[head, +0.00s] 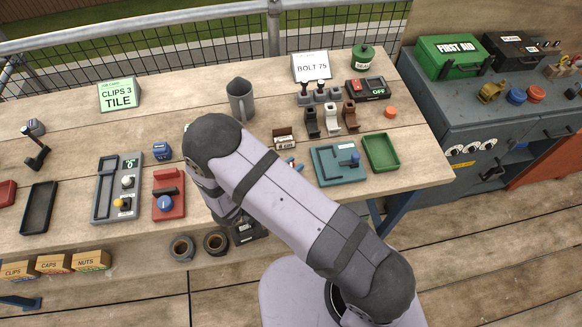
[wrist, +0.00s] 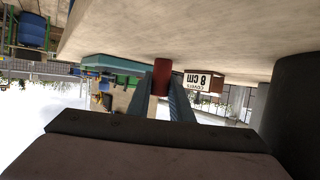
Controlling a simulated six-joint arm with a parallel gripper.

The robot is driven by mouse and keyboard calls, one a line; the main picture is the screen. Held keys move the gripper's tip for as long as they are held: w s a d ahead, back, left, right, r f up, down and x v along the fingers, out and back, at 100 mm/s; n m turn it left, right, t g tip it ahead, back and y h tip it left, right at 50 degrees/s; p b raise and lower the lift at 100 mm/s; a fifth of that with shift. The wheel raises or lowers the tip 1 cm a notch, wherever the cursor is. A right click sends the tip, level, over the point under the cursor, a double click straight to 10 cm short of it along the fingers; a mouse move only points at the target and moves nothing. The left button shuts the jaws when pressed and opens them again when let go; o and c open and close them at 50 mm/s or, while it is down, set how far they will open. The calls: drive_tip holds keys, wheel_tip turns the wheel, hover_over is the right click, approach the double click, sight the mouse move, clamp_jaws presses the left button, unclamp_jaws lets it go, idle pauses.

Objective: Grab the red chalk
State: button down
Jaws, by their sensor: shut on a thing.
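In the wrist view, my gripper (wrist: 161,92) is shut on a small upright piece, the red chalk (wrist: 162,66). Its dark red end shows between and beyond the blue fingers. A pale strip shows below the red end between the fingers; I cannot tell whether it is part of the same piece. The red end is close to the wooden surface; I cannot tell whether it touches. In the head view my arm hides most of the gripper and the chalk.
A brown block with a white "8 cm" label (wrist: 203,82) stands close beside the fingers. In the head view, a teal tray (head: 325,172) and a green tray (head: 381,153) lie to the right of my arm. A grey jug (head: 240,100) stands behind it. A red fixture (head: 168,205) is left.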

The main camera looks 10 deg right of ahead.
sight(291, 165)
drive_tip(key=shift+r, duration=0.15)
drive_tip(key=shift+r+b, duration=0.65)
drive_tip(key=shift+r, duration=4.2)
drive_tip(key=shift+r, duration=0.1)
